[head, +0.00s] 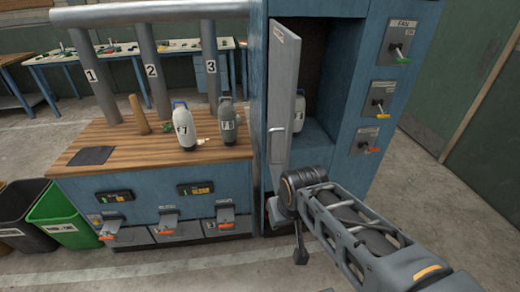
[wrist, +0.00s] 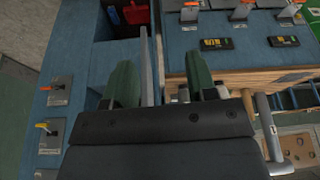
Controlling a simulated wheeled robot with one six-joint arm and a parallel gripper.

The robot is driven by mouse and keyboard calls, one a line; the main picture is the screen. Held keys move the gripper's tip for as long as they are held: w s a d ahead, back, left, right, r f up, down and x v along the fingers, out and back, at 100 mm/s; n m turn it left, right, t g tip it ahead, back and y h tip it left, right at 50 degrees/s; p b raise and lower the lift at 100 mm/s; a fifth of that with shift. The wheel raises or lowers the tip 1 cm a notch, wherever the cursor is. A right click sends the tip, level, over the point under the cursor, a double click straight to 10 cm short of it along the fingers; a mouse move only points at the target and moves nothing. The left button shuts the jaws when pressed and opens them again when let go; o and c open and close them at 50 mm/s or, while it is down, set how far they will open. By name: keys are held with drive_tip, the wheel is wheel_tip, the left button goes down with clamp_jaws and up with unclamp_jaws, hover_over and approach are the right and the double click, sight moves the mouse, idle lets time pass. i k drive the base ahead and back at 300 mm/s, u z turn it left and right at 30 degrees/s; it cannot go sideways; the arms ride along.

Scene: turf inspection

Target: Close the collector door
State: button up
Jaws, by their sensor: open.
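The collector door (head: 284,95) is a tall grey panel with a handle, hinged on the blue collector cabinet (head: 345,85). It stands open, swung outward, and the dark inside shows to its right. A pale bottle (head: 299,115) stands inside, partly hidden by the door. My arm reaches in from the lower right to the door's lower end. In the wrist view my gripper (wrist: 162,82) is open, with two green fingers apart. The door (wrist: 146,65) shows edge-on as a thin pale strip between them. Whether a finger touches it, I cannot tell.
A wooden-topped bench (head: 100,140) with two bottles, grey pipes and drawers stands left of the cabinet. Switch panels (head: 380,97) line the cabinet's right side. Green and black bins (head: 62,215) stand at far left. The floor at right is clear.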

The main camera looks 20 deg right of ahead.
sight(284, 47)
drive_tip(key=k, duration=0.3)
drive_tip(key=u, duration=1.25)
drive_tip(key=i, duration=0.85)
drive_tip(key=z, duration=0.25)
